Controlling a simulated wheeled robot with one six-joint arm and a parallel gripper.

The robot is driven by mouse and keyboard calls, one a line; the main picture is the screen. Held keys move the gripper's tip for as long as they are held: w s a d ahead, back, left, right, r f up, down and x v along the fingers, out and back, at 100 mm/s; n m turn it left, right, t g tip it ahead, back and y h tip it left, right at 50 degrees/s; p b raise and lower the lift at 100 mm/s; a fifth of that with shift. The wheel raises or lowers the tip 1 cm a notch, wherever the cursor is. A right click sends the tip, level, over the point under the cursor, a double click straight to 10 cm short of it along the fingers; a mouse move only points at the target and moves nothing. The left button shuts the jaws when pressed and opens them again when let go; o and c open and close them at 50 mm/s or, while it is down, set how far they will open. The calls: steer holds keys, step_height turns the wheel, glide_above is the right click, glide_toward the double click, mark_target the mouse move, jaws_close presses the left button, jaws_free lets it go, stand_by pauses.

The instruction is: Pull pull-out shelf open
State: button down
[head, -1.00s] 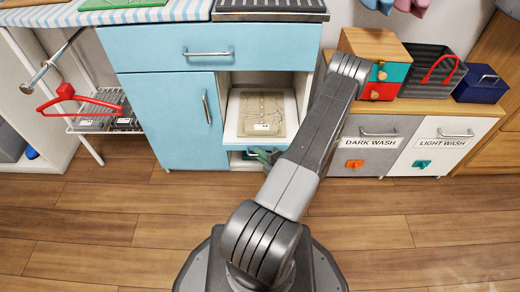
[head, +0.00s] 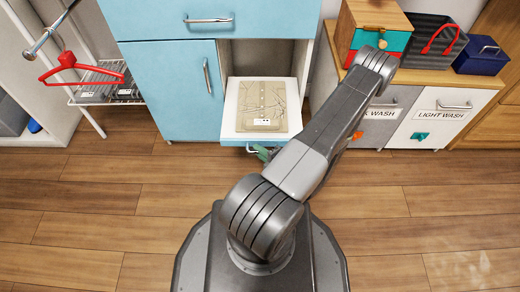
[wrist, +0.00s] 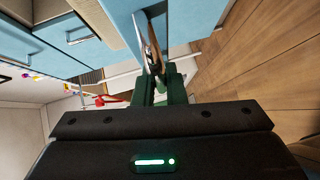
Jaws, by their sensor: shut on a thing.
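The pull-out shelf (head: 232,131) is a white board with a blue front, low in the open bay of the blue cabinet. It stands out past the cabinet's front face. My gripper (head: 262,152) is at the shelf's front edge, mostly hidden behind my arm in the head view. In the wrist view, the green fingers of my gripper (wrist: 160,85) are closed at the shelf's front.
The cabinet's blue door (head: 172,92) and upper drawer (head: 210,20) are shut. A red hanger (head: 80,70) hangs at the left. Wash drawers (head: 440,119) stand at the right, with a wooden box (head: 372,25) on top. The wood floor before the cabinet is clear.

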steer(key=c, duration=1.8)
jaws_free()
steer(key=shift+o, duration=0.2)
steer(key=shift+d, duration=0.1)
steer(key=p+v, duration=0.3)
steer(key=v, duration=1)
steer(key=shift+s+d, duration=0.25)
steer(key=shift+s, duration=0.05)
steer(key=shift+w+a, duration=0.1)
steer(key=shift+b+x, duration=1.5)
steer(key=shift+x, duration=5.3)
steer(key=shift+r, duration=0.1)
